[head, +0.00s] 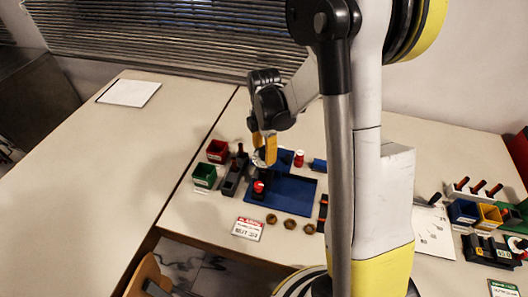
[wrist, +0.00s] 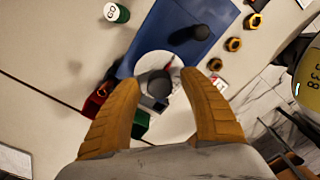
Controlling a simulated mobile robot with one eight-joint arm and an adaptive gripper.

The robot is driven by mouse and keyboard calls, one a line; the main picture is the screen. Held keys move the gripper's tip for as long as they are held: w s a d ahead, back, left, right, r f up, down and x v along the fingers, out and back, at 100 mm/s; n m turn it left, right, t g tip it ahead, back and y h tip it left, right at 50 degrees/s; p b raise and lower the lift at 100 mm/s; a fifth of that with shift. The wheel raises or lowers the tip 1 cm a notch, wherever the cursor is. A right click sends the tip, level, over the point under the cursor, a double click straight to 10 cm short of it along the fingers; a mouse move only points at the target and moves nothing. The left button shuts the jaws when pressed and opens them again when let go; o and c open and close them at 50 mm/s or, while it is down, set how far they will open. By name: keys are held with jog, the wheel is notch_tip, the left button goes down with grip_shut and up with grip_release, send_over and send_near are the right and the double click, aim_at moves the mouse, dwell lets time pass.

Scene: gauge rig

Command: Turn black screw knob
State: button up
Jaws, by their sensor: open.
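A rig with a blue base plate (head: 295,190) stands on the table, and the plate also shows in the wrist view (wrist: 160,35). A white round dial (wrist: 153,62) sits over the plate, partly hidden in the head view by my gripper. A dark rounded part, seemingly the black screw knob (wrist: 158,84), lies in front of the dial between my fingertips. My gripper (head: 264,150) has yellow fingers and points down over the rig. In the wrist view my gripper (wrist: 158,80) is open, with a finger on either side of the knob. I cannot tell whether either touches it.
Red (head: 217,151) and green bins (head: 204,176) stand left of the rig. Brass-coloured nuts (head: 290,223) and a red-and-white sign (head: 248,229) lie in front. More bins and tools stand at the right.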

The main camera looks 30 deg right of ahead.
jog(key=shift+c, duration=0.6)
grip_shut()
